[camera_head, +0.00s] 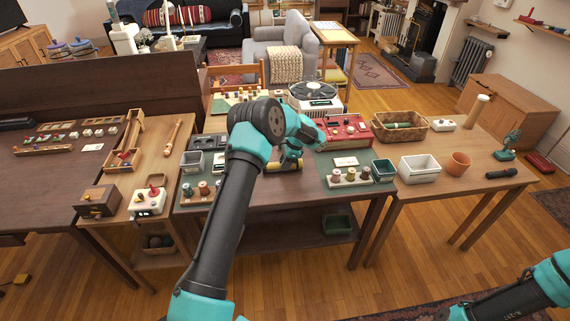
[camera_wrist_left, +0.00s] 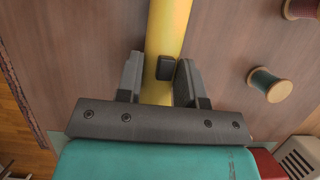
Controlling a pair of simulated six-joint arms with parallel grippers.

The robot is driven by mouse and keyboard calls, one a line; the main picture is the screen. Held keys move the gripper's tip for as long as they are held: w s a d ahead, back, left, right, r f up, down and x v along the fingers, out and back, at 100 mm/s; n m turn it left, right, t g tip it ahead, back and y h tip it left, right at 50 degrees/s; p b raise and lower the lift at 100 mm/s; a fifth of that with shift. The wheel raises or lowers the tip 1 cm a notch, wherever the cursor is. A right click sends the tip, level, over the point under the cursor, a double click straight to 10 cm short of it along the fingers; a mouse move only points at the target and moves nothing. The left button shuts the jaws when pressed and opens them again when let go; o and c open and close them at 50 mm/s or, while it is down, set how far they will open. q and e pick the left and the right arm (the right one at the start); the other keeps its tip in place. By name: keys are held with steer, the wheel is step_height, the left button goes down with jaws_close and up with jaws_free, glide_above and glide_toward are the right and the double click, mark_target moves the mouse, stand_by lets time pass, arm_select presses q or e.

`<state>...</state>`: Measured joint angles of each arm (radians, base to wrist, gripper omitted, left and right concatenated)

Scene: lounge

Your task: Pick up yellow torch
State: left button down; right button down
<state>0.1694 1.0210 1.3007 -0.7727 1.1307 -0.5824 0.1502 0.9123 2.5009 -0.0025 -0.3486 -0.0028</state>
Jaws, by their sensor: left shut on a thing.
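The yellow torch (camera_wrist_left: 168,30) runs up the middle of the left wrist view, a smooth yellow cylinder with a small black block, perhaps its switch, on its side. My left gripper (camera_wrist_left: 160,82) is shut on it, with one dark finger on each side. In the head view the torch (camera_head: 272,167) is mostly hidden behind my left gripper (camera_head: 291,163), low over the dark table at its front middle. I cannot tell whether the torch still touches the table. Only part of my right arm shows at the bottom right; its gripper is out of view.
Thread spools on a white holder (camera_head: 350,183) stand to the right, with more spools (camera_head: 203,190) to the left. A red box (camera_head: 345,130) and a turntable (camera_head: 315,95) are behind. A white bin (camera_head: 419,169), terracotta pot (camera_head: 458,164) and dark torch (camera_head: 501,173) stand farther right.

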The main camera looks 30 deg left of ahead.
arm_select(q)
step_height(320, 180, up, 3)
steer(key=shift+s+d+r, duration=0.15)
steer(key=shift+s+d, duration=0.05)
steer(key=shift+s, duration=0.05)
steer(key=s+d, duration=0.2)
steer(key=s, duration=0.2)
steer(key=s+d+r, duration=0.1)
steer(key=s+d, duration=0.2)
steer(key=s, duration=0.1)
steer(key=s+d, duration=0.3)
steer(key=s, duration=0.2)
steer(key=shift+r, duration=0.15)
steer(key=shift+s, duration=0.1)
